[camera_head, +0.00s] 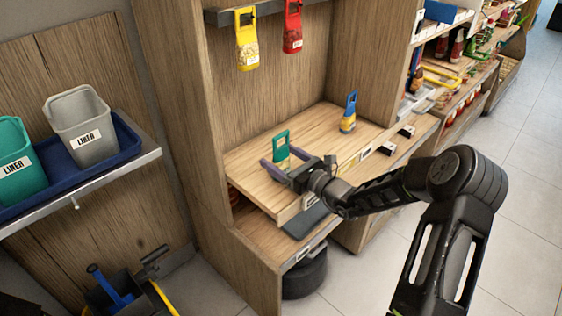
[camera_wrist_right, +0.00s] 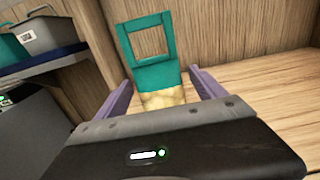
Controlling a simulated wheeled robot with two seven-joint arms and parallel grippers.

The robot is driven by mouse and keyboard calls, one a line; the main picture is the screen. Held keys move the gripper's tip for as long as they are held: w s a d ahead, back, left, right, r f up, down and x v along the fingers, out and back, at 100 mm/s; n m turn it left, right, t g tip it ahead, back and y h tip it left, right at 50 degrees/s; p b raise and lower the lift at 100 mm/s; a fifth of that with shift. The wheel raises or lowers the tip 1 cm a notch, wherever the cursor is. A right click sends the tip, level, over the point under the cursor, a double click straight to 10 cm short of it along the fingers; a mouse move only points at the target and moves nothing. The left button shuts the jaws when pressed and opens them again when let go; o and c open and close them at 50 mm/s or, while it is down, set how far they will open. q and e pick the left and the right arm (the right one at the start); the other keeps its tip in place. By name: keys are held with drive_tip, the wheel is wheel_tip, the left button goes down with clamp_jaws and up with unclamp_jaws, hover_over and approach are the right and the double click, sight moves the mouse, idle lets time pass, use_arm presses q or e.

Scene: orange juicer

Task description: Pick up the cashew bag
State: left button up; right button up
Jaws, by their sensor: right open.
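A green-topped bag (camera_head: 281,147) with a square handle opening stands upright on the wooden counter. In the right wrist view the same bag (camera_wrist_right: 155,60) shows pale, nut-like contents in its lower part; I take it as the cashew bag, though no label is legible. My right gripper (camera_head: 284,161) is open, with its purple fingers on either side of the bag. In the wrist view the bag is between the fingers (camera_wrist_right: 160,82), with gaps visible on both sides. The gripper body hides the bag's bottom. My left gripper is not in view.
A blue-topped bag (camera_head: 348,112) stands farther right on the counter (camera_head: 318,125). A yellow bag (camera_head: 247,40) and a red bag (camera_head: 292,27) hang from a rail above. Grey (camera_head: 80,122) and green (camera_head: 18,160) liner bins stand in a blue tray at left.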

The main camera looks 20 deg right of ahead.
sight(281, 134)
drive_tip(key=shift+c, duration=0.2)
idle(0.4)
drive_tip(key=c, duration=1.4)
drive_tip(key=shift+r, duration=0.1)
wheel_tip(281, 134, up, 10)
drive_tip(key=shift+f, duration=0.1)
idle(0.3)
